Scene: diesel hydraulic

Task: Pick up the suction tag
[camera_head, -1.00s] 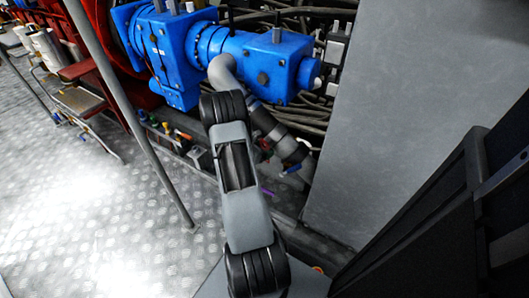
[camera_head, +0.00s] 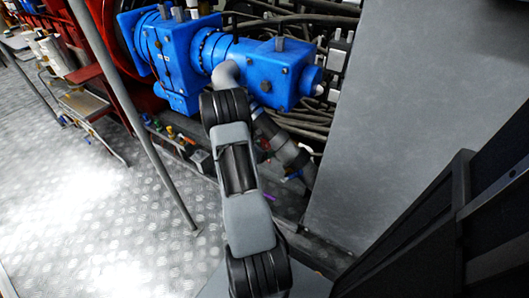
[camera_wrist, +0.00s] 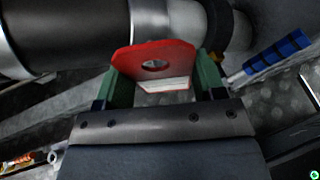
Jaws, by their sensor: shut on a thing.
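The suction tag (camera_wrist: 152,60) is a red plate with a round hole and a pale lower edge, seen in the wrist view. My gripper (camera_wrist: 158,82) has its green fingers on either side of the tag and is shut on it. The tag is tilted with its holed face toward the camera. A dark pipe with a bright metal band (camera_wrist: 155,22) lies just behind the tag; I cannot tell whether they touch.
A valve handle with a blue grip (camera_wrist: 277,52) is close at the right of the gripper. In the head view, a blue machine housing (camera_head: 270,70) stands beyond my arm, and a grey panel (camera_head: 400,110) is at the right. Open tread-plate floor (camera_head: 90,220) lies left, crossed by a post (camera_head: 140,120).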

